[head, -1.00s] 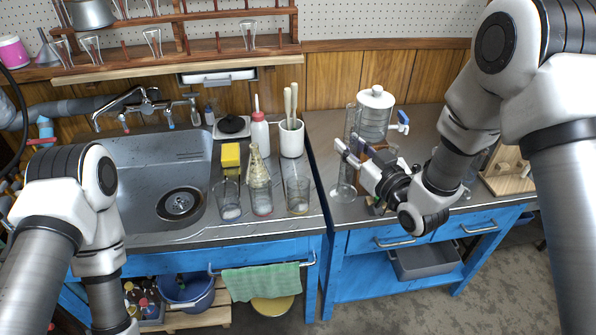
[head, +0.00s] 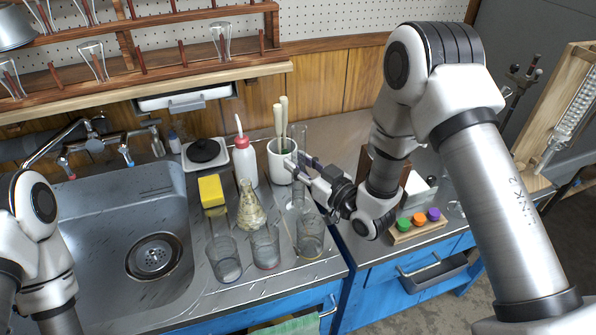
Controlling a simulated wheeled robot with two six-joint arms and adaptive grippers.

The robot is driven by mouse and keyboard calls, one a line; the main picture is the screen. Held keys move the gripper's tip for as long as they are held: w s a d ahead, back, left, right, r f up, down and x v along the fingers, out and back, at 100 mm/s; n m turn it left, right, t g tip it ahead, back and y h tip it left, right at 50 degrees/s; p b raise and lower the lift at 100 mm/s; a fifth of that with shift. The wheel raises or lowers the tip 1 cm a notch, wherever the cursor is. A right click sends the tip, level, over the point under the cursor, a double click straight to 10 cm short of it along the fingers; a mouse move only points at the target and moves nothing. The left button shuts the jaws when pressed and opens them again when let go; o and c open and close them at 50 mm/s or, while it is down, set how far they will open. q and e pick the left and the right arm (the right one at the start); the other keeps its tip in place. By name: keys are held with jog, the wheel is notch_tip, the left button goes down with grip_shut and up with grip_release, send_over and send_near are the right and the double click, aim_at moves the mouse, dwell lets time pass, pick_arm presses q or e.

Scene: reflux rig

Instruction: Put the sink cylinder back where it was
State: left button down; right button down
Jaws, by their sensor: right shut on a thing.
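The sink cylinder (head: 299,142) is a tall, clear glass cylinder. It stands about upright in my right gripper (head: 296,168), which is shut on its middle. It is at the right end of the sink counter (head: 337,264), just in front of the white pot (head: 276,172) of brushes and behind the glass beakers. Its foot is faint, and I cannot tell whether it touches the counter. My left arm shows at the left edge, but its gripper is out of view.
Glass beakers (head: 223,262) (head: 266,250) (head: 310,240) line the counter front. A conical flask (head: 250,210), red-capped bottle (head: 245,165) and yellow sponge (head: 211,191) stand left of the cylinder. The sink (head: 100,225) is further left. A rack with coloured caps (head: 418,228) is right.

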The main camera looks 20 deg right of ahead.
jog(key=shift+d+f, duration=0.15)
jog(key=shift+f, duration=0.6)
jog(key=shift+f, duration=0.15)
jog(key=c, duration=0.8)
grip_release()
jog(key=shift+c, duration=0.2)
jog(key=v, duration=1.2)
jog(key=shift+b, duration=0.45)
